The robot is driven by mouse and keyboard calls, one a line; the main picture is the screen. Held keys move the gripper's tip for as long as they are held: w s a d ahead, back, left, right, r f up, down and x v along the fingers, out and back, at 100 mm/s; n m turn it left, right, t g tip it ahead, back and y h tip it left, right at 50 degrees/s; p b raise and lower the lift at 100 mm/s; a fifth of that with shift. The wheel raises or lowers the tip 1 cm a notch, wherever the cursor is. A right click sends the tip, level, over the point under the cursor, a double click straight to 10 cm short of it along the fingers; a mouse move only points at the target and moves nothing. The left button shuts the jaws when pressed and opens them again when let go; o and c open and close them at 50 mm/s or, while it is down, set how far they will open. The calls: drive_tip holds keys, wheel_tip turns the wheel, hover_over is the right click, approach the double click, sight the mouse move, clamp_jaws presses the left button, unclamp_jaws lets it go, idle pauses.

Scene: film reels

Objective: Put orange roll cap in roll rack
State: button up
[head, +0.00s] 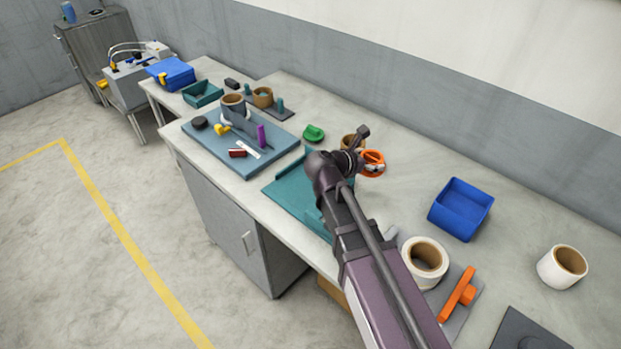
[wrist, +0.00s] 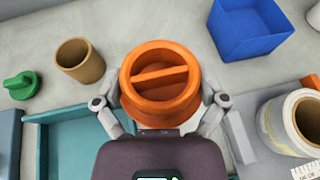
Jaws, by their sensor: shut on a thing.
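The orange roll cap (head: 374,157) is round, with a bar across its top. It also fills the middle of the wrist view (wrist: 160,84). My gripper (wrist: 160,95) is shut on it, with a finger on each side, and holds it near the teal tray (wrist: 72,150). My gripper (head: 366,163) partly covers the cap in the head view. A dark base with teal posts (head: 281,106) and a brown roll stands at the far end of the bench; I cannot tell whether it is the roll rack.
A brown roll (wrist: 80,60) and green cap (wrist: 20,85) lie left of the held cap. A blue bin (head: 461,208) is right. A white roll (head: 424,262) and orange-handled part (head: 457,293) sit nearer me. Bench between cap and bin is clear.

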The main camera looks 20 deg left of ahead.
sight(369, 156)
wheel_tip(369, 156, up, 8)
drive_tip(key=p, duration=0.7)
drive_tip(key=shift+a, duration=0.1)
drive_tip(key=shift+w+a+r+p, duration=0.1)
drive_tip(key=shift+a+r+p, duration=0.15)
drive_tip(key=shift+r+p, duration=0.65)
drive_tip(key=shift+w+a+r+p, duration=0.1)
drive_tip(key=shift+a+r+p, duration=0.3)
drive_tip(key=shift+a, duration=0.05)
drive_tip(key=a+f+b, duration=1.6)
drive_tip(key=f+b, duration=0.1)
drive_tip(key=shift+w+a, duration=0.3)
drive_tip(key=shift+w, duration=0.1)
drive_tip(key=shift+f, duration=0.1)
wheel_tip(369, 156, down, 6)
drive_tip(key=b, duration=0.6)
drive_tip(key=shift+f, duration=0.1)
